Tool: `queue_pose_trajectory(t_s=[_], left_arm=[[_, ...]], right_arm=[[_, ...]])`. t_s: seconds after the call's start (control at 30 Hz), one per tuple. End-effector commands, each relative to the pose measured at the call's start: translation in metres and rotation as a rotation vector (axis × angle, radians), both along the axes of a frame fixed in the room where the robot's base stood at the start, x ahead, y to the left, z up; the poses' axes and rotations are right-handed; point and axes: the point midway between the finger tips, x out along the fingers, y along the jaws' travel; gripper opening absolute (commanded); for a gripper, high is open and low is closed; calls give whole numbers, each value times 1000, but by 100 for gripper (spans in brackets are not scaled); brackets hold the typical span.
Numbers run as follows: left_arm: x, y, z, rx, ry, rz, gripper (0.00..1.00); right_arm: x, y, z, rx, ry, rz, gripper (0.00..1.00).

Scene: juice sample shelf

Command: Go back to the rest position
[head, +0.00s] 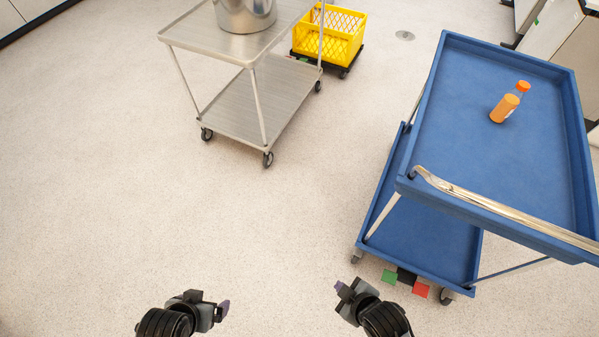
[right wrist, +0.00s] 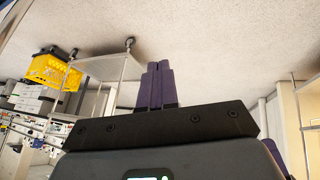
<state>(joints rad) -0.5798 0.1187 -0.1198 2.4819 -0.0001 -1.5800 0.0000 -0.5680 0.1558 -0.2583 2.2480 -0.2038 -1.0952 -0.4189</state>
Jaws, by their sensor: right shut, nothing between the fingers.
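My right gripper (head: 339,287) is at the bottom of the head view, over bare floor, left of the blue cart. In the right wrist view its purple fingers (right wrist: 158,66) are together with nothing between them. My left gripper (head: 224,308) is also at the bottom of the head view, left of the right one. Only a bit of its purple fingertip shows, so I cannot tell its opening. Both grippers are apart from every object. No object is seen in either one.
A metal cart (head: 235,100) with a steel pot (head: 245,14) stands at the back. A yellow crate (head: 330,36) is behind it. The floor between is clear.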

Motion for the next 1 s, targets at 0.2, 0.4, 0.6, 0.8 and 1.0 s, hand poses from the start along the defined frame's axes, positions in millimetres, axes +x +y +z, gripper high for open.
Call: queue_pose_trajectory(t_s=[0.2,0.4,0.6,0.8,1.0], left_arm=[[0,2,0,7,2,-4,95],[-1,2,25,10,12,-4,95],[-1,1,81,6,1,-3,95],[0,-1,151,-3,0,2,95],[0,-1,224,-7,1,4,95]], right_arm=[[0,-88,66,30,113,-485,0],[-28,-98,93,67,288,-730,0],[-28,-98,144,66,286,-725,0],[-28,-98,214,64,286,-722,0],[-28,-98,287,65,285,-721,0]])
